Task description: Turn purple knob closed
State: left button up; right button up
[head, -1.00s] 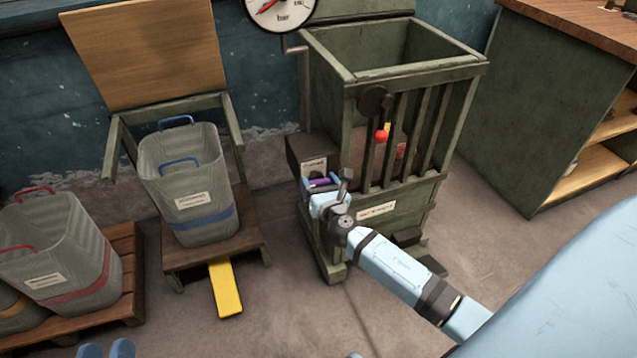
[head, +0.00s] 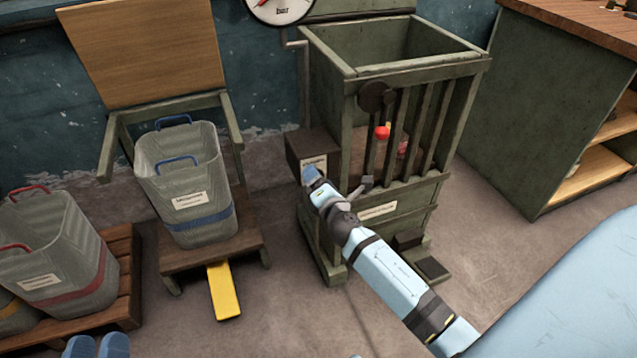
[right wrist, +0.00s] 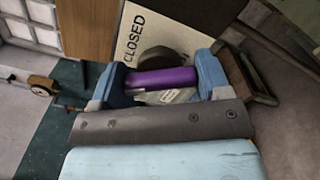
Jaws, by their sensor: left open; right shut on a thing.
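The purple knob (right wrist: 165,80) is a bar on a dark round hub, in front of a pale plate (right wrist: 133,52) lettered "CLOSED" in the right wrist view. My right gripper (right wrist: 166,88) is shut on the knob, with a blue finger at each end of the bar. In the head view my right gripper (head: 312,176) is at the front of the dark box on the green slatted bin's left side, and it hides the knob. My left gripper (head: 96,347) shows only as two blue fingertips at the bottom left, open and empty, far from the knob.
The green slatted bin (head: 466,70) has a red ball handle (head: 382,132) on its front. Grey baskets (head: 186,185) stand to the left, and a yellow pedal (head: 224,292) juts out low. A green cabinet (head: 545,100) stands at right. The floor in front is clear.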

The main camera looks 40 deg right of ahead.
jog(key=m, duration=0.3)
jog(key=shift+m, duration=1.8)
jog(key=o, duration=0.9)
jog(key=shift+s, duration=0.15)
